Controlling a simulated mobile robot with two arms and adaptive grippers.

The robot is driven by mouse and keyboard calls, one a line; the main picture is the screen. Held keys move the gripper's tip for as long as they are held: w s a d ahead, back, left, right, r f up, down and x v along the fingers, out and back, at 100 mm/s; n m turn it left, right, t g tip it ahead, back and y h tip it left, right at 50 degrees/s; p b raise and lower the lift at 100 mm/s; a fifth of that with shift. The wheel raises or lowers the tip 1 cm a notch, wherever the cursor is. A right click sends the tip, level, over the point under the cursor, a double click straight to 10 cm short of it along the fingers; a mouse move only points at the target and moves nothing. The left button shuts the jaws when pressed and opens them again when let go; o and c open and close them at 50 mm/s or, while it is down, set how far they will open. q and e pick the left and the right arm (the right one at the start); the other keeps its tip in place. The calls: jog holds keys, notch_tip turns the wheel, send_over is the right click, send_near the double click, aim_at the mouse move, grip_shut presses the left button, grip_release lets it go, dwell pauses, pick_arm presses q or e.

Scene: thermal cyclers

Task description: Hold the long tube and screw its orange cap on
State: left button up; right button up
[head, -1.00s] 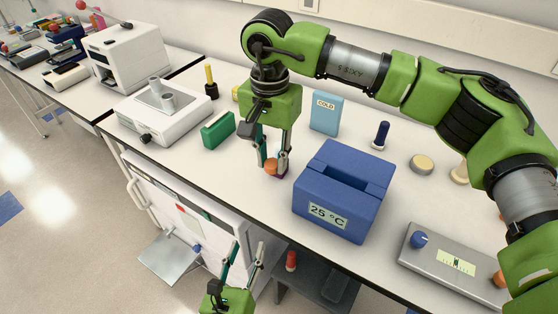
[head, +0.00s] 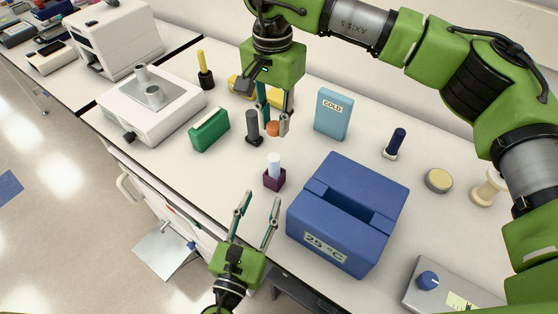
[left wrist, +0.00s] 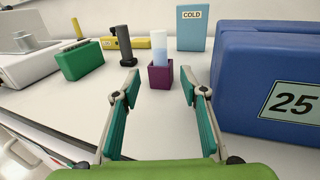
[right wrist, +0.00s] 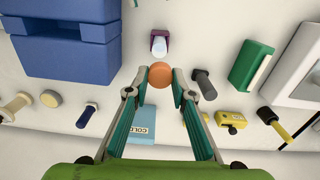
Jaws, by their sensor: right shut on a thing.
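The long tube (head: 275,162) is pale and translucent and stands upright, uncapped, in a small purple holder (head: 274,181) on the bench. It also shows in the left wrist view (left wrist: 158,46). The orange cap (head: 273,128) is between the fingers of my right gripper (head: 275,130), held above the bench behind the tube. In the right wrist view the cap (right wrist: 160,75) sits at the fingertips. My left gripper (head: 258,205) is open and empty at the bench's front edge. In the left wrist view its fingers (left wrist: 158,82) point toward the holder and tube, apart from them.
A blue box marked 25 °C (head: 345,215) stands right of the holder. A dark cylinder (head: 253,128), a green box (head: 209,130) and a blue COLD pack (head: 333,113) stand behind. A white machine (head: 153,105) is at left. Bench between left gripper and holder is clear.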

aim_at(272, 172)
pick_arm(q)
jog(key=shift+s+a+r, duration=0.15)
jog(key=shift+s+r, duration=0.05)
jog(key=shift+s, duration=0.3)
jog(key=x, duration=1.2)
jog(key=shift+w, duration=0.2)
grip_shut()
